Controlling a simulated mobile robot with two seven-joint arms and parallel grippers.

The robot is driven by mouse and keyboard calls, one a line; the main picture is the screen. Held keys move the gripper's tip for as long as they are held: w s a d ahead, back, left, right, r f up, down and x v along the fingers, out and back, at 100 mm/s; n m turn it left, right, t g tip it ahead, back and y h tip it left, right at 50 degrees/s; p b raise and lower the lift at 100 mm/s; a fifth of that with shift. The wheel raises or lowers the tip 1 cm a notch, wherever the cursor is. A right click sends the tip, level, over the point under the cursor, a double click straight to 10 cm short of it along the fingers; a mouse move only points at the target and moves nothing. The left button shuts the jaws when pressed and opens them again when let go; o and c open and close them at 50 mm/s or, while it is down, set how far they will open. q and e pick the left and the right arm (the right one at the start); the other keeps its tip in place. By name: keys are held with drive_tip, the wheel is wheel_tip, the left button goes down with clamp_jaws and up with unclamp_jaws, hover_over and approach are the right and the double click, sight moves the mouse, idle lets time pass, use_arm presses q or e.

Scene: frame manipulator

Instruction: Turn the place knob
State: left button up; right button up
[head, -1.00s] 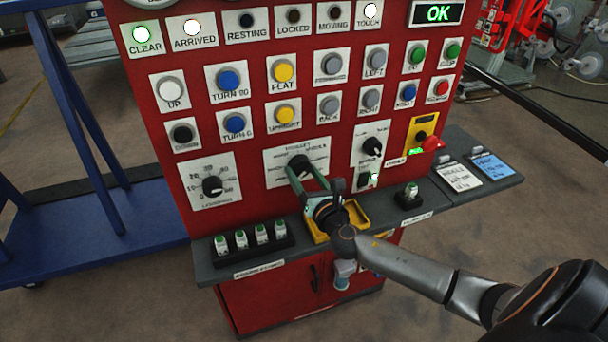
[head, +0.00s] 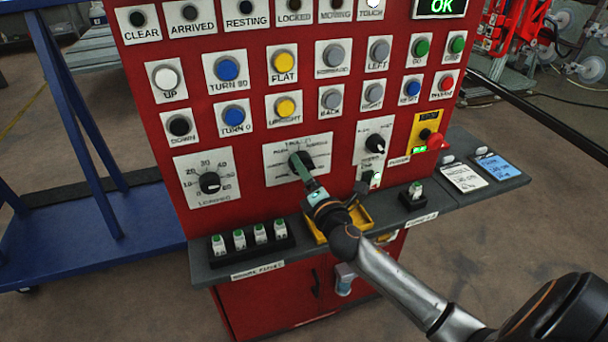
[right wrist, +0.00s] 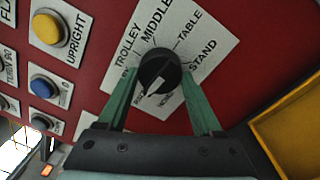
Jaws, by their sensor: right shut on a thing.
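The place knob (head: 295,160) is black, on a white labelled plate (head: 318,143) in the middle of the red panel. In the right wrist view the knob (right wrist: 158,68) shows a white pointer mark toward the lower left. Its plate reads TROLLEY, MIDDLE, TABLE and STAND; the smaller labels near the fingers are hard to read. My right gripper (head: 301,166) is shut on the knob, with its green fingers on either side of it, as the right wrist view (right wrist: 162,78) shows. My left gripper is not in view.
Button rows sit above the knob. Another dial (head: 209,183) is to the left and a black knob (head: 375,143) to the right. A yellow tray (head: 362,217) lies below on the grey shelf (head: 213,271), near several green-topped items (head: 240,240).

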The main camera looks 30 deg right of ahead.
drive_tip(key=m, duration=0.4)
drive_tip(key=shift+b, duration=0.3)
drive_tip(key=shift+r+m+h, duration=0.1)
drive_tip(key=shift+m+h, duration=0.2)
drive_tip(key=shift+m, duration=1.8)
drive_tip(key=o, duration=1.4)
drive_tip(key=shift+c, duration=0.2)
drive_tip(key=shift+s, duration=0.1)
drive_tip(key=b+v, duration=0.1)
drive_tip(key=v, duration=1.1)
drive_tip(key=shift+s+b, duration=0.2)
drive_tip(key=shift+b, duration=0.1)
